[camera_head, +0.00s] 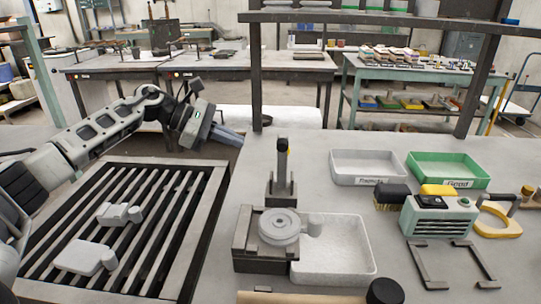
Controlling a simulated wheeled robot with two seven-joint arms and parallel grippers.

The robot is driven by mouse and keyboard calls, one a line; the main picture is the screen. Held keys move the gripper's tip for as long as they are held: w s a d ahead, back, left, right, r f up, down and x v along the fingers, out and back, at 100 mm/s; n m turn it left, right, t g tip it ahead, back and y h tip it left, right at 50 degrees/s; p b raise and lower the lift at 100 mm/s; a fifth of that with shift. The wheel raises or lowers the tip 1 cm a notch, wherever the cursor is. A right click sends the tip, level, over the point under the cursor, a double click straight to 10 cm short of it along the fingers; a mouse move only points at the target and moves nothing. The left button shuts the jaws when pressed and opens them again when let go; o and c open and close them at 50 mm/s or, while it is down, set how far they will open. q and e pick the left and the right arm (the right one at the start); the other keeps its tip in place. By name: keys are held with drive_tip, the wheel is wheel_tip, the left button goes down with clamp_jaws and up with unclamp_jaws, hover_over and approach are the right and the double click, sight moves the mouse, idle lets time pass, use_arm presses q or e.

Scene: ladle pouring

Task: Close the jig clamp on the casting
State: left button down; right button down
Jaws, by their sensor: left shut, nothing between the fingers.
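A round grey casting (279,227) with a small stub on its right side sits on the dark jig (246,258). Behind it stands the jig clamp (280,188), a dark block with an upright lever and a small yellow mark near the top. The lever points up, and nothing of the clamp visibly presses on the casting. My left gripper (228,137) is shut and empty, in the air to the left of the clamp and a little above it, apart from it. My right gripper is out of view.
A slatted grate (193,243) at left holds two grey castings (86,258). A white tray (366,267) lies right of the jig. Behind are a Rework tray (369,181) and a green Good tray (447,183). A brush, a green device (438,217) and a dark frame lie right.

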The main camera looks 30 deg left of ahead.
use_arm(q)
drive_tip(key=p+x, duration=0.1)
drive_tip(key=x, duration=0.9)
drive_tip(key=shift+p, duration=0.35)
drive_tip(key=shift+d, duration=0.1)
